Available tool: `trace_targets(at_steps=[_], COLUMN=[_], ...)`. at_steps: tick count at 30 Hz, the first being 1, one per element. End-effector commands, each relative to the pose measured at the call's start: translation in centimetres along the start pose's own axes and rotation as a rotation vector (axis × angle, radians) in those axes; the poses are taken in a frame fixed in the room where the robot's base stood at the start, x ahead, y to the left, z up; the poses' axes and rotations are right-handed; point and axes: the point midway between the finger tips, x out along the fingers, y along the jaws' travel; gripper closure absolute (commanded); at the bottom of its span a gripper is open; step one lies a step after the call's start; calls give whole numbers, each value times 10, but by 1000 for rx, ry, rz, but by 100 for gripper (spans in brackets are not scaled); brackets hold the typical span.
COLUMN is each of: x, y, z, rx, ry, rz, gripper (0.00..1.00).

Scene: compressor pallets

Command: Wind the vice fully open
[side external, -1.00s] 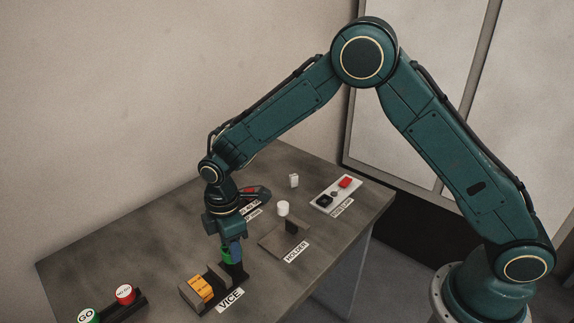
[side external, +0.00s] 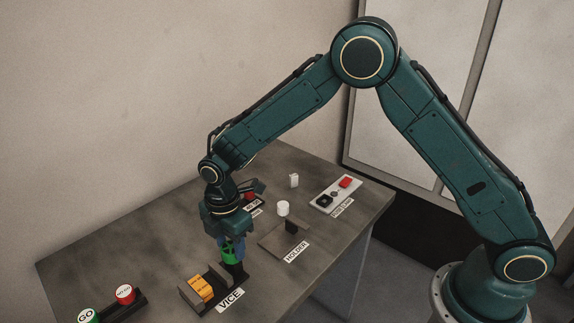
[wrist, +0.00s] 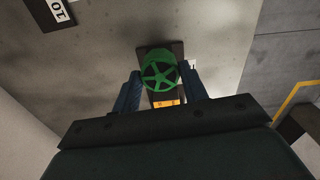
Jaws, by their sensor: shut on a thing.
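The vice (side external: 188,295) stands near the front of the table beside its VICE label, with an orange block (side external: 201,289) between its grey jaws. Its green handwheel (side external: 229,255) is at the right-hand end, and its spoked face shows in the wrist view (wrist: 159,78). My gripper (side external: 232,254) points down over the vice and is shut on the handwheel. In the wrist view its blue fingers (wrist: 160,88) stand on either side of the wheel. The fingers partly hide the wheel and the screw end in the side view.
To the right are the holder (side external: 285,235), a white cylinder (side external: 283,208) and a pale panel (side external: 325,203) with red and black parts. Bare table lies left of my gripper.

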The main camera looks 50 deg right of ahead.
Motion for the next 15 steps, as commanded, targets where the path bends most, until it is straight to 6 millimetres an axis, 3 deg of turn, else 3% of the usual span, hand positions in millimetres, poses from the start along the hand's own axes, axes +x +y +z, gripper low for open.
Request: trace_targets(at_steps=[1, 2, 5, 15], x=[1, 1, 1, -1], y=[-1, -1, -1, 0], z=[1, 1, 1, 0], rx=[3, 3, 3, 3], ry=[-3, -3, -3, -1], rz=[-5, -5, -4, -1], gripper=[80, 55, 35, 35])
